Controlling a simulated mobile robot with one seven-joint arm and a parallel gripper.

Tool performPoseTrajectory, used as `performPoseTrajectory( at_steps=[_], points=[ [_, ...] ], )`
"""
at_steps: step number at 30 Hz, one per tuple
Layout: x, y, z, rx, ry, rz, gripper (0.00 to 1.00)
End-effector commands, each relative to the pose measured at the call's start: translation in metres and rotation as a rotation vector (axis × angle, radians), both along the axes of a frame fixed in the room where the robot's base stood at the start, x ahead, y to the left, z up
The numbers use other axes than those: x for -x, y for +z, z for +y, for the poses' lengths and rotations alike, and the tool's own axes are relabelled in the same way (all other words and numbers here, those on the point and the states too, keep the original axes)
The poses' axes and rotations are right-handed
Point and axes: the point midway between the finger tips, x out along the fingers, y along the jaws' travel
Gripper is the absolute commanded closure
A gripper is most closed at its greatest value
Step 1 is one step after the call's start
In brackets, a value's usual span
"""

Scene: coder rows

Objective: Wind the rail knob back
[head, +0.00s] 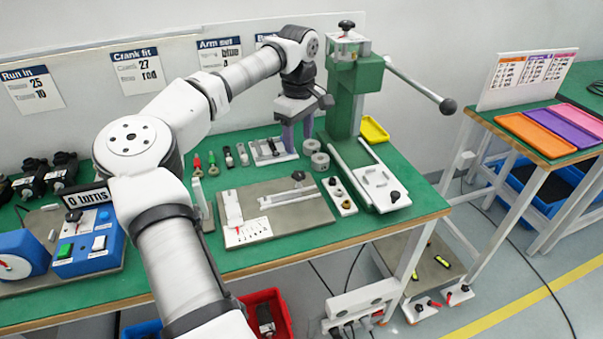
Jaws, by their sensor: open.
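My gripper (298,137) points down at the back of the green bench, left of the green press. Its two fingers are apart, and I see nothing held between them. The fingers hide part of a small fixture plate (263,159) behind and below them. A grey base plate (315,212) in front carries a white slotted rail (280,198) and a white scale block. A dark knob (298,176) stands at the right end of that rail, in front of and below my gripper, apart from it. Which way the knob is turned is too small to tell.
The green press (346,105) with its long lever (415,80) stands close right of my gripper. Two grey cylinders (315,153) and a small white strip with knobs (340,196) lie nearby. A "0 turns" counter (88,198) is at left.

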Motion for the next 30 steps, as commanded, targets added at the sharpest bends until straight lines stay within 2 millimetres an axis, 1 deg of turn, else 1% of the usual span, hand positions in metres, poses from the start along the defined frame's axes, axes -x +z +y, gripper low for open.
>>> performPoseTrajectory(
  at_steps=[1,9,15,18,21,30],
  points=[
    [0.001,-0.01,0.0,0.001,0.0,0.004,0.45],
    [0.001,-0.067,0.0,0.001,0.001,0.004,0.45],
    [0.001,-0.1,0.0,0.001,0.002,0.002,0.45],
    [0.001,-0.111,0.0,0.0,0.002,0.002,0.45],
    [0.001,-0.116,0.0,0.0,0.002,0.001,0.45],
    [0.001,-0.118,0.0,0.0,0.001,0.0,0.45]
  ],
)
